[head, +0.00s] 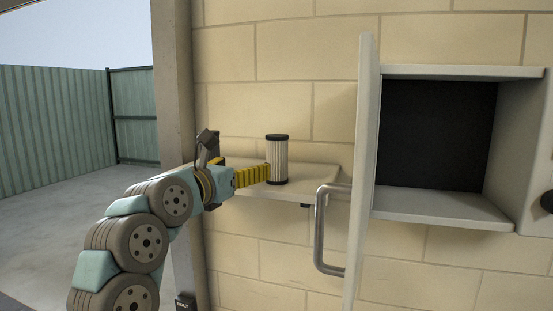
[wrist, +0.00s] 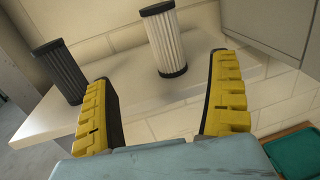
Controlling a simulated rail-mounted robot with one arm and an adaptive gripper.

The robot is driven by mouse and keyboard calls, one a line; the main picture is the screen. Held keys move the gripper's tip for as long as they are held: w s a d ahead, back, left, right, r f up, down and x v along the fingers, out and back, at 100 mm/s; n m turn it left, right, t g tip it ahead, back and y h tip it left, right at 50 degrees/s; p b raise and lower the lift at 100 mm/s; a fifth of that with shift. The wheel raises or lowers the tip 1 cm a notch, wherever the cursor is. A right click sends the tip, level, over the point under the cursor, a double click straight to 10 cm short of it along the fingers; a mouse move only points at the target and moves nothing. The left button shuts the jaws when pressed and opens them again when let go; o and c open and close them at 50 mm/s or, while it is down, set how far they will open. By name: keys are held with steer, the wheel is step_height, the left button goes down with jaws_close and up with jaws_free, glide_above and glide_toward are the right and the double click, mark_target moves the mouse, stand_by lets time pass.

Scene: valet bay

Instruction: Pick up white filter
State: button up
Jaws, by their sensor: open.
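The white filter (wrist: 167,42) is a pleated cylinder with dark end caps, standing upright on a pale wall shelf (head: 312,177). The filter also shows in the head view (head: 277,160), close to my fingertips. My gripper (wrist: 160,72) is open and empty, with yellow ridged fingers. In the wrist view the white filter stands ahead, in line with the gap between the fingers and beyond it. In the head view my gripper (head: 267,173) reaches in from the left, low beside the filter. The fingers overlap there, so any contact cannot be told.
A darker grey filter (wrist: 60,72) stands on the shelf, left of my left finger in the wrist view. An open wall cabinet (head: 450,72) with its door (head: 364,150) and metal handle (head: 319,235) stands right of the shelf. A teal-lined tray (wrist: 297,152) lies below.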

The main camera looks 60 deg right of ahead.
mark_target(272, 156)
steer(key=d+p, duration=0.2)
steer(key=d, duration=0.6)
steer(key=shift+w+d+r, duration=0.1)
steer(key=shift+d, duration=0.25)
steer(key=shift+d+p, duration=0.3)
steer(key=shift+d, duration=0.2)
steer(key=d+p, duration=0.1)
steer(key=d, duration=0.1)
steer(key=d+p, duration=0.1)
steer(key=d, duration=0.1)
steer(key=shift+s+d, duration=0.2)
steer(key=shift+d, duration=0.2)
steer(key=shift+d+f, duration=0.2)
steer(key=shift+d, duration=0.1)
steer(key=c, duration=1.4)
steer(key=shift+o, duration=0.2)
steer(key=shift+r, duration=0.2)
